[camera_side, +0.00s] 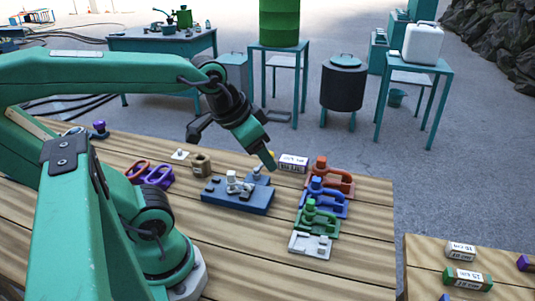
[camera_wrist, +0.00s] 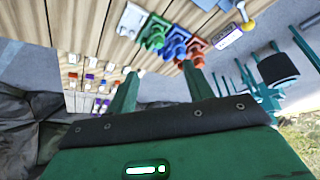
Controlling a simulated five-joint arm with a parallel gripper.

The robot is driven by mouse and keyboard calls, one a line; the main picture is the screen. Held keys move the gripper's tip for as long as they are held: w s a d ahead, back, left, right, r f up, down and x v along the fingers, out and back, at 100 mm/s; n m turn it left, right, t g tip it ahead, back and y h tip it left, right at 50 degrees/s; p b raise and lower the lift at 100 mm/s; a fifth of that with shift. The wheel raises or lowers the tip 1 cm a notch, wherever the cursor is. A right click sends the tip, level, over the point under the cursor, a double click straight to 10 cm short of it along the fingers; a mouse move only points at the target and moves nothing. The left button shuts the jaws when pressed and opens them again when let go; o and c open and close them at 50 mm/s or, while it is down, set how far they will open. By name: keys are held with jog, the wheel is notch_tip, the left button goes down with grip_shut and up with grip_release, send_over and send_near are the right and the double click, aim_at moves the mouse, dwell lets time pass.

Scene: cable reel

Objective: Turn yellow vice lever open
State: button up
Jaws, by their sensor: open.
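A row of small vices stands on the wooden bench: an orange one (camera_side: 335,180), a blue one (camera_side: 330,204), a green one (camera_side: 320,222) and a pale grey one (camera_side: 310,245). No whole yellow vice or lever can be made out. A small yellow piece (camera_side: 271,153) shows behind my gripper (camera_side: 268,162); a yellow knob also shows in the wrist view (camera_wrist: 248,27). My gripper is open and empty, above the bench behind the blue plate. Its two fingers are spread in the wrist view (camera_wrist: 160,74), pointing toward the vices.
A blue plate (camera_side: 226,201) with grey fittings lies left of the vices. A labelled box (camera_side: 293,163) sits behind the orange vice. Purple and orange rings (camera_side: 157,178) and an olive block (camera_side: 201,165) lie left. A second bench (camera_side: 425,258) holds labelled boxes. The front boards are clear.

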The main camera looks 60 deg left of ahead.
jog(key=w+a+f+y, duration=0.1)
jog(key=w+a+f, duration=0.3)
jog(key=a, duration=0.4)
jog(key=w+a+f+g, duration=0.1)
jog(key=w+a+f, duration=0.3)
jog(key=a, duration=0.4)
jog(key=w+a+f+y, duration=0.1)
jog(key=w+a+f, duration=0.3)
jog(key=a, duration=0.4)
jog(key=shift+w+a+f+g+y, duration=0.3)
jog(key=shift+f, duration=0.2)
jog(key=shift+f, duration=0.1)
jog(key=shift+w+d+x, duration=0.1)
jog(key=shift+d+x, duration=0.05)
jog(key=shift+x, duration=1.75)
jog(key=shift+w+d+x, duration=0.1)
jog(key=shift+x, duration=1.8)
jog(key=shift+a, duration=0.1)
grip_shut()
